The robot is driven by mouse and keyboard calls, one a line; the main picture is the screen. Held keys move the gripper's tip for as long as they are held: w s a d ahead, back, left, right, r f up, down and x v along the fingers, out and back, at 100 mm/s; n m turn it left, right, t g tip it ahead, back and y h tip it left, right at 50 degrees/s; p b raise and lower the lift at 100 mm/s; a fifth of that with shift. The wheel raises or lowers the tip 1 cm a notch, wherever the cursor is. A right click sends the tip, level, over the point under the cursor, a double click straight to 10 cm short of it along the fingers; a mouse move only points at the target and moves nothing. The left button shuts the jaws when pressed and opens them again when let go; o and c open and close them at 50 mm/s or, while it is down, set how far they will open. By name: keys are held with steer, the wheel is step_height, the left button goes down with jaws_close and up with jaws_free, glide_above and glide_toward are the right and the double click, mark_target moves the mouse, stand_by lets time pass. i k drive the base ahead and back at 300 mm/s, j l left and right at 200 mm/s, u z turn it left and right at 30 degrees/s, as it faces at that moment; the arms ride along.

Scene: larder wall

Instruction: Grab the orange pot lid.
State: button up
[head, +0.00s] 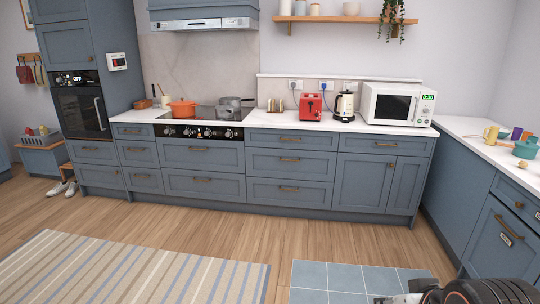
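An orange pot (183,111) stands on the hob at the far left of the counter. Its orange lid (182,102) appears to sit on top of it, small and far off in the head view. My gripper (405,297) is partly visible at the bottom right edge, low over the floor and far from the pot. Its fingers are cut off or too unclear to show whether they are open or shut. I see nothing held in it.
Grey pots (232,105) stand right of the orange pot. A red toaster (311,106), a kettle (344,105) and a microwave (391,103) line the counter. A striped rug (130,268) and a blue mat (335,277) lie on the open wooden floor. A side counter (480,140) runs along the right.

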mark_target(182, 101)
steer(key=i+u, duration=0.2)
steer(key=i, duration=0.35)
steer(key=i+u, duration=0.25)
steer(key=i, duration=0.3)
steer(key=i+l+u, duration=0.2)
steer(key=i, duration=0.3)
steer(key=i+l+u, duration=0.25)
steer(key=i, duration=0.3)
steer(key=i+j, duration=0.2)
steer(key=i, duration=0.7)
steer(key=i+j+u, duration=0.1)
steer(key=i, duration=0.75)
steer(key=i+j, duration=0.15)
steer(key=i, duration=0.75)
steer(key=i+j+z, duration=0.15)
steer(key=i, duration=0.2)
steer(key=i+z, duration=0.2)
steer(key=i, duration=0.2)
steer(key=i+j+z, duration=0.15)
steer(key=i+j, duration=0.1)
steer(key=i, duration=0.1)
